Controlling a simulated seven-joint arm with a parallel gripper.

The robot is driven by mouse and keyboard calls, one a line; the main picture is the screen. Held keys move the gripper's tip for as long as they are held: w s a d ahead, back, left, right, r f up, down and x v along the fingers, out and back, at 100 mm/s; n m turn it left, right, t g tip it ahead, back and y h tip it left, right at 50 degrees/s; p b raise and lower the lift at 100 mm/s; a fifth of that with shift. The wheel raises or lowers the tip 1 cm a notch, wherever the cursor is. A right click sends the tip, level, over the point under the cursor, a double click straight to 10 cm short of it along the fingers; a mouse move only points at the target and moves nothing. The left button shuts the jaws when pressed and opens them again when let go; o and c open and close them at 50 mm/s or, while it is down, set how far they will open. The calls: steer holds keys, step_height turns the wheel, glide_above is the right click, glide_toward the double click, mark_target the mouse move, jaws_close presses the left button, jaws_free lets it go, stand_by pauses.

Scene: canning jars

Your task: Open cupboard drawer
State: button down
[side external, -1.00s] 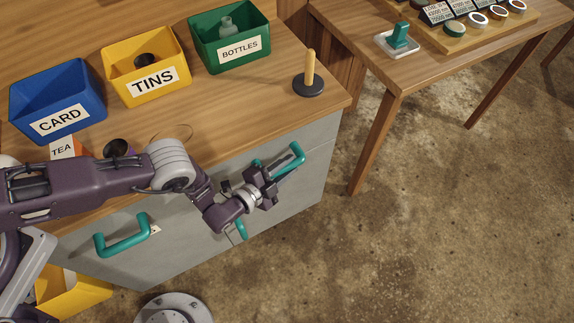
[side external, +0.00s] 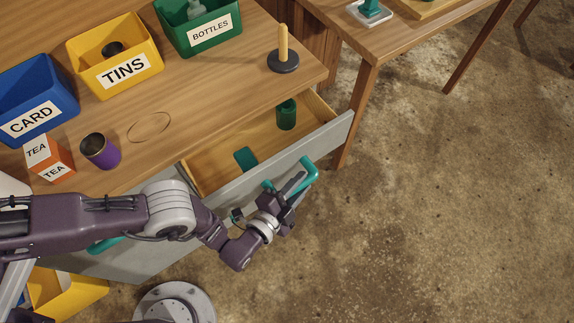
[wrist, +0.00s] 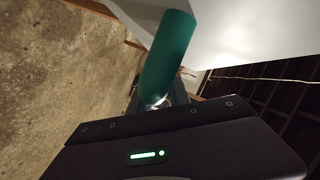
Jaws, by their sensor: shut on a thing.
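The cupboard drawer (side external: 245,196) on the right of the grey cupboard is pulled part way out. Its wooden inside shows, with a green cylinder (side external: 286,115) at the far end and a flat green thing (side external: 245,158) nearer. The drawer's teal handle (side external: 311,172) is on its front. My gripper (side external: 292,190) is shut on this handle. In the wrist view the handle (wrist: 168,55) rises from between the fingers, which are mostly hidden behind the gripper body.
On the worktop stand a blue CARD bin (side external: 35,100), a yellow TINS bin (side external: 115,60), a green BOTTLES bin (side external: 200,28), an orange TEA box (side external: 50,160), a purple tin (side external: 101,152) and a peg on a black base (side external: 283,62). The floor (side external: 430,200) at right is clear.

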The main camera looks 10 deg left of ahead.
steer(key=shift+s+d, duration=1.45)
steer(key=shift+s, duration=0.05)
steer(key=c, duration=1.2)
jaws_free()
steer(key=shift+c, duration=0.2)
steer(key=v, duration=0.7)
